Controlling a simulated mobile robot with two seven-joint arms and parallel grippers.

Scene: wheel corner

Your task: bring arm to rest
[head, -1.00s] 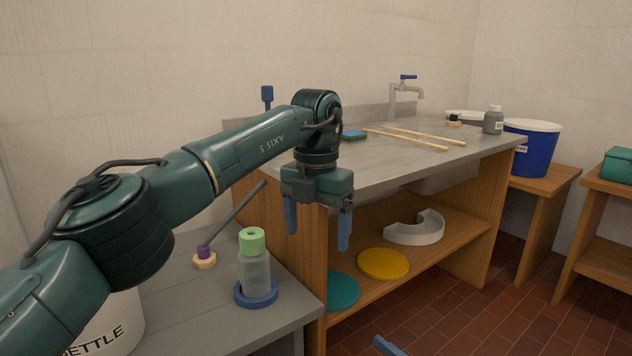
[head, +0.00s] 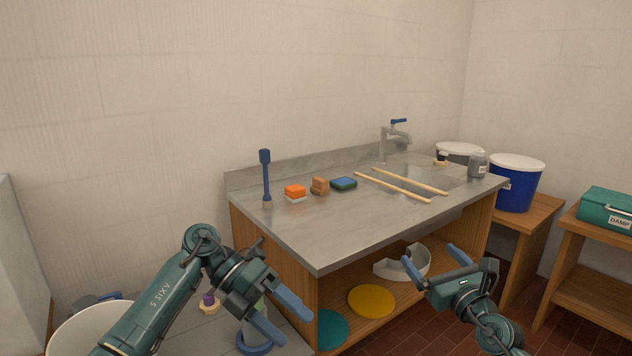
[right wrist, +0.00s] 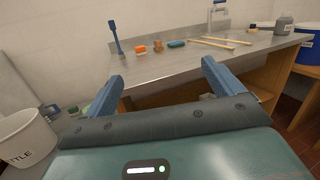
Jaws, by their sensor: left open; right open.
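My left gripper (head: 288,316) is open, its blue fingers apart, low at the left in the head view. It is in front of the bottle on its blue ring (head: 254,345) on the grey side bench and partly hides it. I cannot tell whether it touches the bottle; nothing shows between its fingers. My right gripper (head: 432,258) is open and empty, in front of the counter's open shelf in the head view. Its two blue fingers also show in the right wrist view (right wrist: 165,85), apart with nothing between them.
The grey counter (head: 300,235) carries an orange sponge (head: 295,191), a brown block (head: 320,186), a blue-green sponge (head: 344,184), two wooden sticks (head: 394,187) and an upright blue tool (head: 266,175). A white bucket (head: 85,330) stands at lower left. A blue bucket (head: 516,185) stands right.

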